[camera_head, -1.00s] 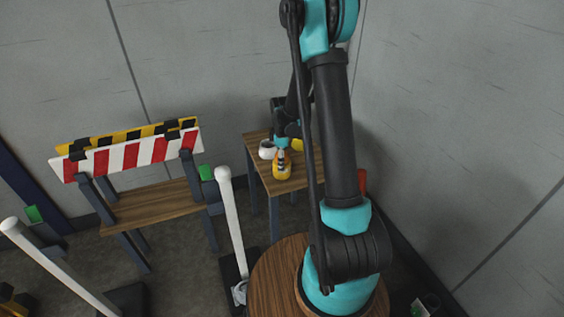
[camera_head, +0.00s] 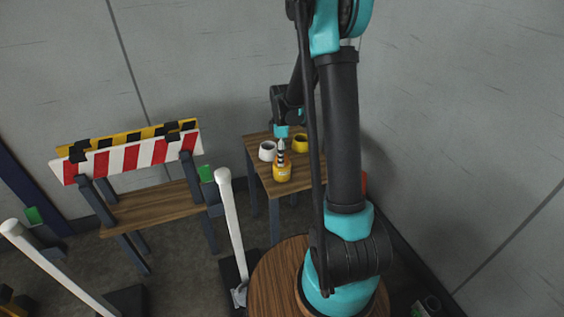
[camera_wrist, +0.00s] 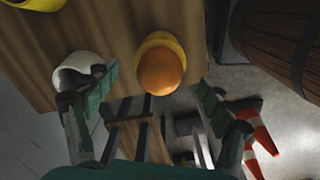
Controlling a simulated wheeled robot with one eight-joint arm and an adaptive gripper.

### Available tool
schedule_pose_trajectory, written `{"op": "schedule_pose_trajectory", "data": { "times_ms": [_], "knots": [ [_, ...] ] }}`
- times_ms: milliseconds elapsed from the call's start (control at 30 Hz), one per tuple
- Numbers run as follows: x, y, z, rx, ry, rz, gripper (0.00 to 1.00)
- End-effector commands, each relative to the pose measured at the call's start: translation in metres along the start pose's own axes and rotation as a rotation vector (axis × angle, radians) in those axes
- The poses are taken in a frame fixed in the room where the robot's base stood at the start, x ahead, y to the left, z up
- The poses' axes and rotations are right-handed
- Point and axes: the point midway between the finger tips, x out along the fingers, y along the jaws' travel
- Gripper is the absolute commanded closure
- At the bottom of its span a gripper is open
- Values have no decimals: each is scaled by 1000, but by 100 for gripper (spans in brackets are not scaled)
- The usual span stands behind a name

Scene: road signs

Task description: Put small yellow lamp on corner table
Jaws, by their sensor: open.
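The small yellow lamp (camera_head: 282,173) stands upright near the front edge of the wooden corner table (camera_head: 254,152). In the wrist view the lamp (camera_wrist: 163,70) shows an orange dome with a yellow rim, and the table top (camera_wrist: 115,30) lies around and beyond it. My gripper (camera_wrist: 157,88) is open, its two fingers spread wide to either side of the lamp in the picture, with nothing held. In the head view my gripper (camera_head: 281,143) is above the lamp; its fingertips are too small to make out clearly.
A white cup (camera_head: 267,150) and a yellow cup (camera_head: 301,143) stand on the corner table behind the lamp. A striped barrier (camera_head: 135,155) and a white post (camera_head: 232,220) stand to the left. The wrist view shows a barrel (camera_wrist: 280,45) and red-white cones (camera_wrist: 262,132).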

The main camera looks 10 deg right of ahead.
Motion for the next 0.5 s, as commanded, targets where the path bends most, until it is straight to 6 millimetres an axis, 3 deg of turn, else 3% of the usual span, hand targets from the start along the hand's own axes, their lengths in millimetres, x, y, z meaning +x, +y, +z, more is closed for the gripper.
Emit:
{"op": "schedule_pose_trajectory", "data": {
  "times_ms": [200, 500],
  "knots": [
    [-42, -1, 0, 0, 0, 0, 18],
    [-70, -2, 1, 8, 1, 2, 18]
  ]
}}
